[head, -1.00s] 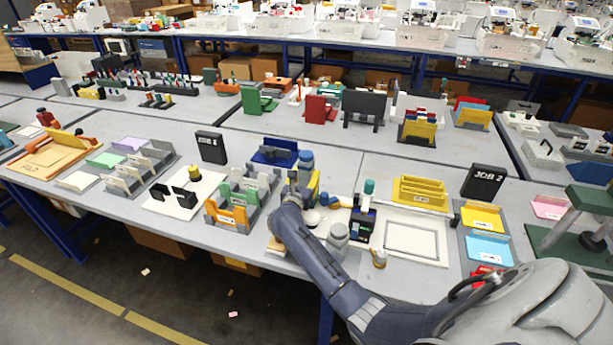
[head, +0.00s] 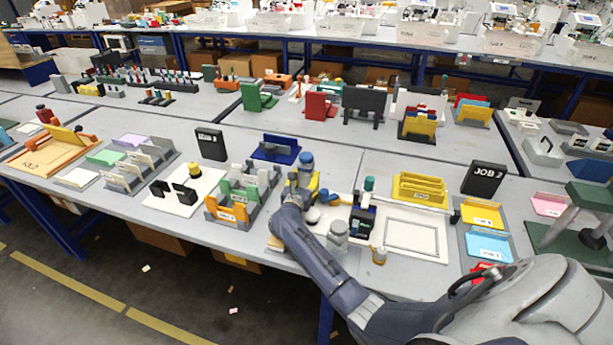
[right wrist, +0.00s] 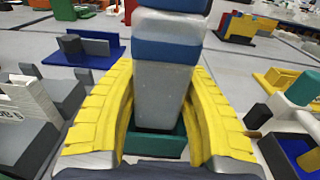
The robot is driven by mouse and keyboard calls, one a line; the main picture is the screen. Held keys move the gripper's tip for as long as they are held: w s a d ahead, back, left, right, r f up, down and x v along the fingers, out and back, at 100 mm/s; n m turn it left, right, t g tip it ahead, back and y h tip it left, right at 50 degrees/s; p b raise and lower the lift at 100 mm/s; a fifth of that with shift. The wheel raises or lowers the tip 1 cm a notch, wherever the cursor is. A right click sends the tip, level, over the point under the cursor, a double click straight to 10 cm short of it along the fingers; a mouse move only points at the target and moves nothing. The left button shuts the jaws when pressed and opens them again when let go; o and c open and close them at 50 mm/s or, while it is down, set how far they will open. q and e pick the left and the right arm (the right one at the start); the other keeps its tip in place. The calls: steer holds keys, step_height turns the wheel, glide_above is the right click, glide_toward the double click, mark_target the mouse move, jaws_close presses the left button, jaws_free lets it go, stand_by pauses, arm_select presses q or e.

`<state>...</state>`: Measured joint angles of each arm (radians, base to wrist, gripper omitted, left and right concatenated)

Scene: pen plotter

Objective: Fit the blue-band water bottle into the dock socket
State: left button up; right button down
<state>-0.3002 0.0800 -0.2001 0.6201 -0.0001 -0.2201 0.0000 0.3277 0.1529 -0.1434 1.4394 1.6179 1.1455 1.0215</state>
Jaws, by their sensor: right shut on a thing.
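The blue-band water bottle (right wrist: 166,88) stands in the right wrist view, pale with a blue band. Its upper end is cut off by the picture edge. My right gripper (right wrist: 160,112) is shut on the bottle, with a yellow finger on each side. The dark green dock socket (right wrist: 170,146) shows at the bottle's lower end; I cannot tell how deep the bottle sits in it. In the head view the bottle's blue top (head: 306,159) rises above my right gripper (head: 304,184), which hides the lower part and the socket. My left gripper is not in view.
A blue holder (head: 275,150) stands behind and left of the gripper. A grey and green rack with orange parts (head: 232,207) is to the left. A grey jar (head: 338,236) and a black device (head: 362,217) stand close on the right.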

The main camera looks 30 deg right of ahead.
steer(key=shift+f, duration=0.65)
